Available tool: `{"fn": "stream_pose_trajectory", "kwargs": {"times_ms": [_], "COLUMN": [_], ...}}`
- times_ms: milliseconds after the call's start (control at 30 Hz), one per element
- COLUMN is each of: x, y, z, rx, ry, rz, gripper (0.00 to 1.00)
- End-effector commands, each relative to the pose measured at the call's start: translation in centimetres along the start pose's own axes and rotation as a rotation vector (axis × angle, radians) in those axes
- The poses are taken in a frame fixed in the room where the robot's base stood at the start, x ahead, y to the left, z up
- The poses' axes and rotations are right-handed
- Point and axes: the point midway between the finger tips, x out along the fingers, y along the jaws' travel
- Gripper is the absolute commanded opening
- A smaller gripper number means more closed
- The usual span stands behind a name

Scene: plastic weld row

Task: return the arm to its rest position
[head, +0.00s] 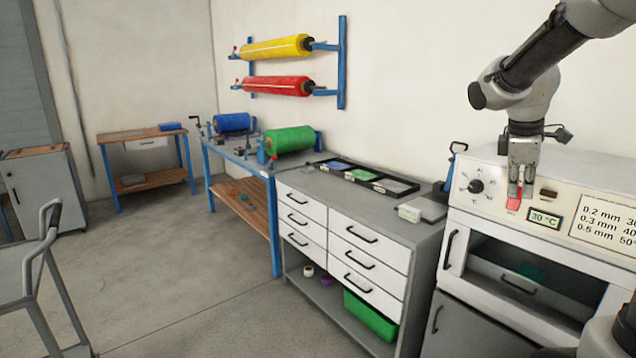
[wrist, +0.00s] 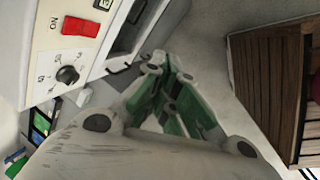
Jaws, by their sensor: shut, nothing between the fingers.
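My gripper (head: 520,184) hangs pointing down in front of the upper panel of a white heating machine (head: 484,219), at the right of the head view. In the wrist view my gripper (wrist: 160,62) shows its green-padded fingers drawn together, with nothing held. A red switch (head: 514,203) sits just below the fingertips in the head view. The wrist view shows the red switch (wrist: 82,27) apart from the fingers, to their upper left. The arm is bent, with its links coming in from the top right corner.
The machine has a dial (head: 475,186), a display (head: 544,219) reading 30 °C and a chamber with a dark opening. A grey drawer cabinet (head: 330,196) with trays stands left of it. A workbench (head: 240,160) with film rolls is further back. The floor at left-centre is clear.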

Motion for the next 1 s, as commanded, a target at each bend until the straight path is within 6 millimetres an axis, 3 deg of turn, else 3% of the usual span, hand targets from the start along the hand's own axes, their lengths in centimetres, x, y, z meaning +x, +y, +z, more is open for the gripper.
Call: {"fn": "stream_pose_trajectory", "kwargs": {"times_ms": [100,200,300,400,500,667,1000], "x": [-1.2,-2.3,-2.9,-3.5,-4.2,-5.3,-5.4], "y": [-7.1,-13.4,-18.2,-21.2,-22.3,-22.3,-22.2], "z": [1.6,2.9,3.8,4.5,4.9,5.1,5.1], "rx": [0.455,0.800,0.991,1.027,1.026,1.022,1.018], "ry": [0.051,0.096,0.146,0.206,0.261,0.313,0.316], "rz": [-0.074,-0.144,-0.193,-0.205,-0.187,-0.159,-0.156], "gripper": [0.00,0.00,0.00,0.00,0.00,0.00,0.00]}}
